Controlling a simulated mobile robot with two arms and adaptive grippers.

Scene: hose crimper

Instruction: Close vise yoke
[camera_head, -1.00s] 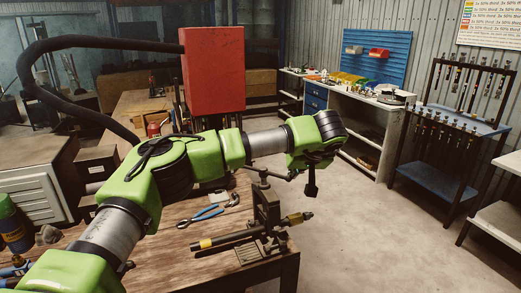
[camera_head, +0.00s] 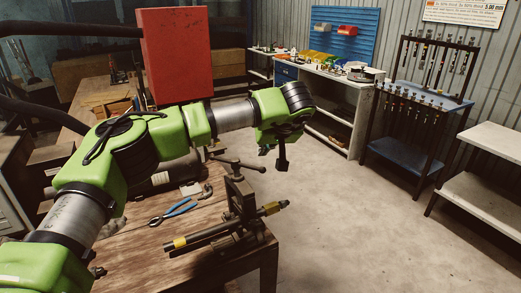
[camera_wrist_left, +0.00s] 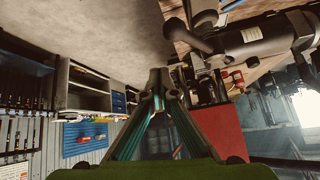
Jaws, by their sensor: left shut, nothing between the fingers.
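The dark metal vise (camera_head: 240,196) stands upright at the right end of the wooden bench, with its yoke and handle bar (camera_head: 238,164) on top. A dark rod with a yellow band and brass end (camera_head: 272,208) lies at the vise; the yoke's exact position is hard to tell. My left gripper (camera_head: 282,163) is to the right of and slightly higher in the picture than the vise top, apart from it. In the left wrist view its fingertips (camera_wrist_left: 159,76) meet, shut and empty. Dark metal parts (camera_wrist_left: 203,25), possibly the vise, show beyond them. My right gripper is not in view.
Blue-handled pliers (camera_head: 173,211) lie on the bench (camera_head: 130,258). A red box-shaped machine (camera_head: 176,55) stands behind my left arm. A blue rack (camera_head: 405,155) and white workbench (camera_head: 345,88) are farther back. Open concrete floor lies right of the bench.

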